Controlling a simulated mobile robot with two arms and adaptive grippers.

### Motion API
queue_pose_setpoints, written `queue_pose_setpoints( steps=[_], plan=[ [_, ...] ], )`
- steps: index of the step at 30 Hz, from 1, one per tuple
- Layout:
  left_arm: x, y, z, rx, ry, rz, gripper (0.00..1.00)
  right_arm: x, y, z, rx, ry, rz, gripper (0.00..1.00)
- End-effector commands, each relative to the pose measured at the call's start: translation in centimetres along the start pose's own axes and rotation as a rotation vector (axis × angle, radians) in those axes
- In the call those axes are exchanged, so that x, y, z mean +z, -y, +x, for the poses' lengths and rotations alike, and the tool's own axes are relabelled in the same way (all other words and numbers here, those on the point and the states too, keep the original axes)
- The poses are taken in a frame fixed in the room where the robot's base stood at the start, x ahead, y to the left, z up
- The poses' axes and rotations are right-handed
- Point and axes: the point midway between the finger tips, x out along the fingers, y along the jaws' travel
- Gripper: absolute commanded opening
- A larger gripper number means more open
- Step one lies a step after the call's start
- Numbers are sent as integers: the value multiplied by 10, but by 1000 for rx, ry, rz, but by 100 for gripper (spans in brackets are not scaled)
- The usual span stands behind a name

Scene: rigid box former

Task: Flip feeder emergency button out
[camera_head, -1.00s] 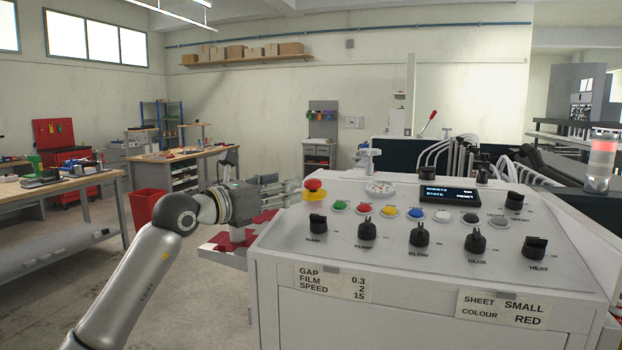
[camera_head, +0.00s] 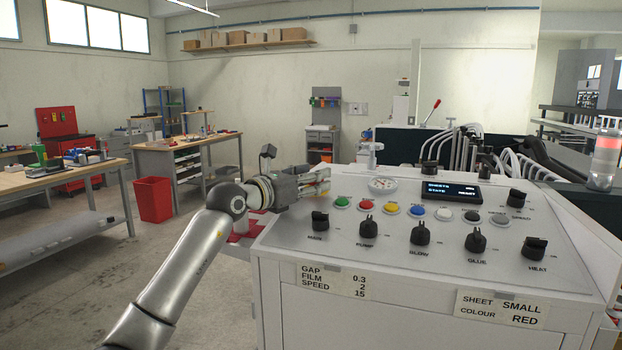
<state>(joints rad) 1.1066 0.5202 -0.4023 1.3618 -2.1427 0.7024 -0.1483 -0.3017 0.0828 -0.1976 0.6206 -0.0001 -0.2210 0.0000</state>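My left gripper (camera_head: 316,183) reaches in from the left over the far left corner of the sloping control panel (camera_head: 380,250). Its fingers lie over the spot of the red emergency button with the yellow base, and they hide nearly all of it. I cannot tell whether the fingers touch the button or how far apart they are. My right gripper is not in view.
A row of coloured push buttons, with a green one (camera_head: 341,202) nearest the gripper, runs along the panel. Several black knobs (camera_head: 368,232) stand in front. A round gauge (camera_head: 382,184) and a display (camera_head: 450,192) sit behind. A red bin (camera_head: 153,199) stands on the floor left.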

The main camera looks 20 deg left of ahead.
Motion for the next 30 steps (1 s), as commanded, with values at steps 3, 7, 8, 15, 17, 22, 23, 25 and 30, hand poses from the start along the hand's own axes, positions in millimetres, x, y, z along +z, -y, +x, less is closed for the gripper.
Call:
queue_pose_setpoints(
  steps=[3, 7, 8, 15, 17, 22, 23, 25, 30],
  plan=[
    [0, 0, 0, 0, 0, 0, 28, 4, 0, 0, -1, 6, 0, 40],
    [0, 0, 0, 0, 0, 0, 11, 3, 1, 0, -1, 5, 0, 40],
    [0, 0, 0, 0, 0, 0, 7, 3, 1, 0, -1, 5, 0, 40],
    [7, 0, -1, 0, 1, 1, 0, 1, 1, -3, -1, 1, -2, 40],
    [13, 1, -3, 0, 1, 2, 0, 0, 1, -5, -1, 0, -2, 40],
    [13, 1, -3, 0, 3, 1, 0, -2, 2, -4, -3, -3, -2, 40],
    [13, 1, -3, 0, 3, 1, 0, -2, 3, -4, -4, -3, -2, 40],
    [14, 1, -3, 0, 4, 1, 39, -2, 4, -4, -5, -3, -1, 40],
    [13, 1, -3, 0, 3, 1, 52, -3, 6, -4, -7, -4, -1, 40]
  ],
)
